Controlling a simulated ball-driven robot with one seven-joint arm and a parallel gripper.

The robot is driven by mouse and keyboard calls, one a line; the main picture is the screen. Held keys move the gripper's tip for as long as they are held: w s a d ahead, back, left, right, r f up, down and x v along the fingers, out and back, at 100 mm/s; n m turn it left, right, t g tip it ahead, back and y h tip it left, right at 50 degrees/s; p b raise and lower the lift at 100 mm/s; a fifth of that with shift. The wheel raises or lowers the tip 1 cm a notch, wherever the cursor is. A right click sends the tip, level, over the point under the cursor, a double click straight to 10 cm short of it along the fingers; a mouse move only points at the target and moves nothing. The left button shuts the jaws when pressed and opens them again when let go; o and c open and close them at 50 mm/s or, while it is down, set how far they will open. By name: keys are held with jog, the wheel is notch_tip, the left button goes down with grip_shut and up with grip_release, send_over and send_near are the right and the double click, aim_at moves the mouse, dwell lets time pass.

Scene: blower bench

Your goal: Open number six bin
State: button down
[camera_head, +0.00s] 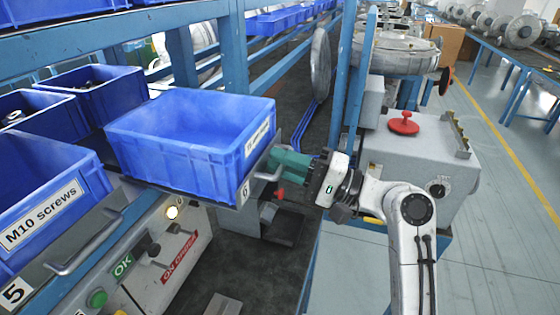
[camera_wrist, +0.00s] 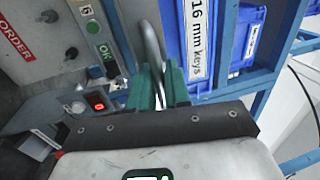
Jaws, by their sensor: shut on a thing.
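The number six bin (camera_head: 188,140) is a blue, open-topped box at the middle left of the head view. Its inside looks empty from here. A small "6" tag (camera_head: 244,192) is under its front, and it also shows in the wrist view (camera_wrist: 85,10). A grey bar handle (camera_head: 266,176) sticks out by the tag. My gripper (camera_head: 274,160) has green fingers and is shut on this handle. In the wrist view the handle (camera_wrist: 154,45) runs between the fingers, beside the blue bin labelled "16 mm keys" (camera_wrist: 203,35).
The M10 screws bin (camera_head: 40,220), tagged 5, stands at left with its own handle (camera_head: 85,245). A control panel with a green OK button (camera_head: 97,298) is below. A blue post (camera_head: 352,90) and a grey machine with a red knob (camera_head: 404,123) stand right of my gripper.

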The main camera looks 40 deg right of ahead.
jog(key=shift+f, duration=0.1)
jog(key=c, duration=1.3)
grip_release()
jog(key=b+v, duration=0.2)
jog(key=v, duration=0.8)
jog(key=shift+s+d, duration=0.25)
jog(key=shift+f, duration=0.1)
